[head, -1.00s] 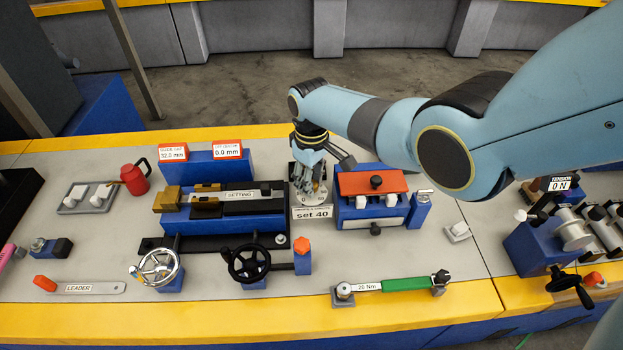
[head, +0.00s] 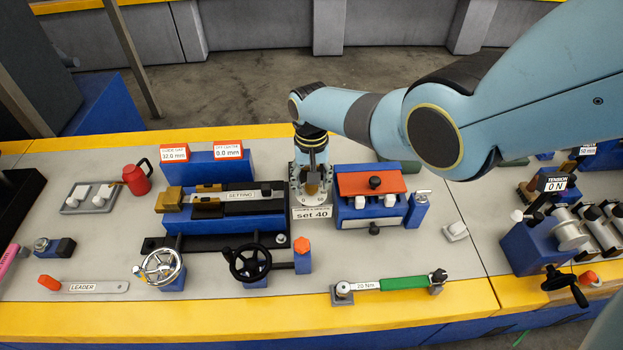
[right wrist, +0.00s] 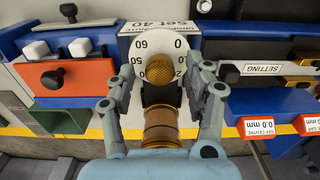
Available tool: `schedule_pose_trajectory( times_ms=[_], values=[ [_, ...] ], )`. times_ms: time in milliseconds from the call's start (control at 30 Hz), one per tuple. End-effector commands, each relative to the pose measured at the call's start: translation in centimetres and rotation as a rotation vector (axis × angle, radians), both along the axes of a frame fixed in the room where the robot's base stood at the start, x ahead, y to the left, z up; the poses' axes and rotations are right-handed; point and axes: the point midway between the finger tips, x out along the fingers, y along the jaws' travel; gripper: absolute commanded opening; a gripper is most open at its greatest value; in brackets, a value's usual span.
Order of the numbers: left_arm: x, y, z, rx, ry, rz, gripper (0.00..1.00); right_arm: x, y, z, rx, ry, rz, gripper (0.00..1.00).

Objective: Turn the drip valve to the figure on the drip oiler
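The drip oiler stands behind the "set 40" sign (head: 311,213), with the sign also in the right wrist view (right wrist: 160,25). Its white dial (right wrist: 160,45) shows 60 and 0, with other figures partly covered. A knurled brass knob, the drip valve (right wrist: 159,69), sits at the dial's middle, with an amber cylinder (right wrist: 160,125) nearer the wrist camera. No pointer can be made out. My right gripper (head: 312,182) is at the oiler, pointing down. In the right wrist view its fingers (right wrist: 160,72) are open on either side of the knob, with gaps visible. My left gripper is not in view.
Left of the oiler is a blue slide fixture (head: 225,222) with a "SETTING" plate. Right of it is a blue block with an orange plate (head: 370,184). Two handwheels (head: 249,263) stand in front. A red oil can (head: 136,179) stands farther left.

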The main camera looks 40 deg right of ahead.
Motion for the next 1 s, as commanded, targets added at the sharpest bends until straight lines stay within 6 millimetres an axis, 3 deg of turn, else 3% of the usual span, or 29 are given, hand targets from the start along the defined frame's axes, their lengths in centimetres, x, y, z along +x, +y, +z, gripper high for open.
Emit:
schedule_pose_trajectory(
  times_ms=[267, 533, 700, 1000],
  values=[
    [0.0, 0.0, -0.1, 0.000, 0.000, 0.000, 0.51, 0.0, 0.0, 0.2, 0.000, 0.000, 0.002, 0.53],
    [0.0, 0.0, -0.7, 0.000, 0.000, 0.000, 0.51, 0.0, 0.0, 2.9, 0.000, -0.002, 0.003, 0.53],
    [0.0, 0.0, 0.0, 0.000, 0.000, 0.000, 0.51, 0.0, 0.0, 5.0, 0.000, -0.001, 0.003, 0.53],
    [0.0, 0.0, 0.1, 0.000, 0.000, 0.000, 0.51, 0.0, 0.0, 6.0, 0.001, 0.001, 0.003, 0.53]
  ],
)
